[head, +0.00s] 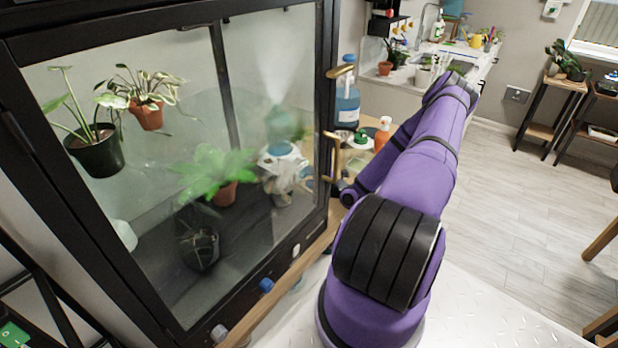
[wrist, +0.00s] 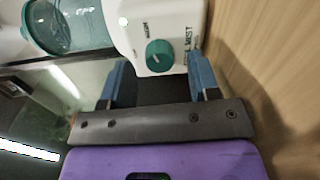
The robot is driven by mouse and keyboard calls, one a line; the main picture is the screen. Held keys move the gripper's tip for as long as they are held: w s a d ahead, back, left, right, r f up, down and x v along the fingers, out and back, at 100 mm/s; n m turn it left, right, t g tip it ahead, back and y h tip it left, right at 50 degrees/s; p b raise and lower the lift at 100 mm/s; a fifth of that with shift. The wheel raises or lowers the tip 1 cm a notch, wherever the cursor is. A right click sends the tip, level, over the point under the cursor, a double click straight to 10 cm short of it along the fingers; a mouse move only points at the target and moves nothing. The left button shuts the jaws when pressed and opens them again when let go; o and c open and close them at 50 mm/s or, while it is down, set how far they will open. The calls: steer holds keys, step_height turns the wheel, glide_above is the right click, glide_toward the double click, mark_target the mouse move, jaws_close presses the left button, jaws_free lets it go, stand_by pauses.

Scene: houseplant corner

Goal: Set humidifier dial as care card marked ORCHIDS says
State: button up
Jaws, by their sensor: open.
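In the wrist view the humidifier (wrist: 185,15) is a white body with a round teal dial (wrist: 159,55) on its face. Small dark lettering surrounds the dial; one word seems to read "MIST", and the rest is too small to read. My gripper (wrist: 159,62) is open, its two blue fingers on either side of the dial; I cannot tell whether they touch it. In the head view a white and teal device, apparently the humidifier (head: 283,165), shows hazily through the cabinet glass. My gripper is hidden in that view. I cannot make out the ORCHIDS care card.
The black-framed glass cabinet (head: 222,90) holds several potted plants. A wooden surface (wrist: 260,60) lies close on the right of my gripper. The floor (head: 500,200) at right is clear.

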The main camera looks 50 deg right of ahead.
steer(key=s, duration=1)
steer(key=shift+d+r, duration=0.2)
steer(key=shift+d, duration=0.2)
steer(key=shift+s, duration=0.1)
